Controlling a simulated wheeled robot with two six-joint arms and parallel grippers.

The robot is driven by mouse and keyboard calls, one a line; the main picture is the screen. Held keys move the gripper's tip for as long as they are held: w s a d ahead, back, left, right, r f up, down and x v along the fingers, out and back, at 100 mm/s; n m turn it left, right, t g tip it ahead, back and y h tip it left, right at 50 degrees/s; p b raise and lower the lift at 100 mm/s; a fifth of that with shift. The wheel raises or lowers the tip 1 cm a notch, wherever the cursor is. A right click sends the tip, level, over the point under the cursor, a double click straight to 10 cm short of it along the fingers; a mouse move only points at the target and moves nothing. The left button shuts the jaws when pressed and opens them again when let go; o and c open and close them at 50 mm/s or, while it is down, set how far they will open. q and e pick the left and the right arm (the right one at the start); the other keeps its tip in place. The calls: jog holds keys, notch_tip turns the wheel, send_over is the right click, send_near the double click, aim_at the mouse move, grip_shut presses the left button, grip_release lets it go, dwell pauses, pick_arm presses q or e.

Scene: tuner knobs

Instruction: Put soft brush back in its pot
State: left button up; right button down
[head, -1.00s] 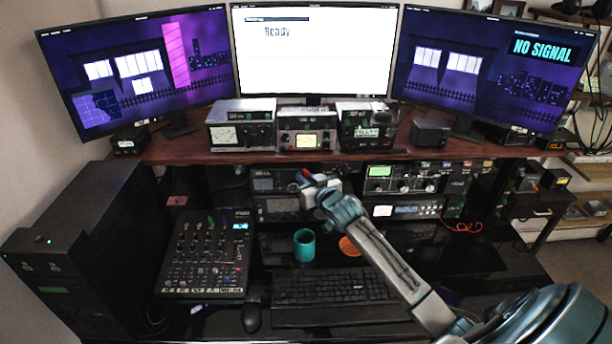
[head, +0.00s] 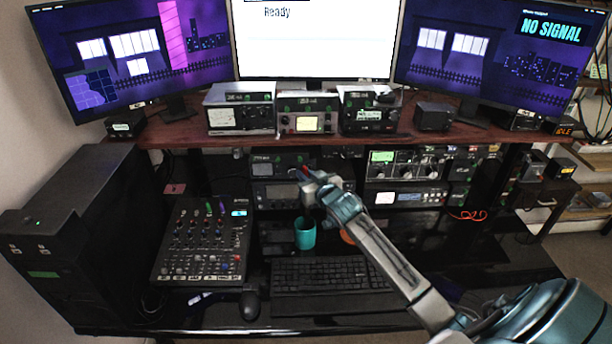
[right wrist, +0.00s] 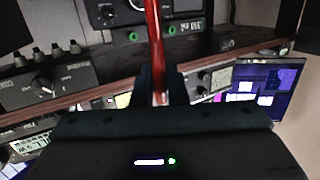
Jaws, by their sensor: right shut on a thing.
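A teal pot (head: 305,233) stands on the dark desk behind the keyboard. My right gripper (head: 304,176) is above and behind it in the head view. It is shut on a thin red stick, which looks like the soft brush (head: 305,171). In the right wrist view the red brush (right wrist: 153,45) runs upright between the dark fingers of the right gripper (right wrist: 159,88). Its bristles cannot be made out. The brush is apart from the pot in the picture. My left gripper is not in view.
A keyboard (head: 330,274) and a mouse (head: 250,305) lie in front of the pot. A mixer (head: 203,243) is at the left. An orange disc (head: 347,237) shows partly behind my arm. Radio units (head: 405,163) sit under the wooden shelf (head: 180,134).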

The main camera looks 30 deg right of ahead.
jog(key=shift+f+b, duration=0.5)
jog(key=shift+f, duration=0.2)
jog(key=shift+f+b, duration=1.6)
jog(key=shift+f, duration=1.3)
jog(key=c, duration=1.4)
grip_release()
jog(key=shift+o, duration=0.2)
jog(key=shift+s, duration=0.1)
jog(key=s+r+b, duration=0.1)
jog(key=s+b, duration=0.1)
jog(key=s, duration=0.8)
jog(key=shift+s+a+r+b, duration=0.15)
jog(key=shift+s+a+b, duration=0.1)
jog(key=shift+a+b, duration=0.2)
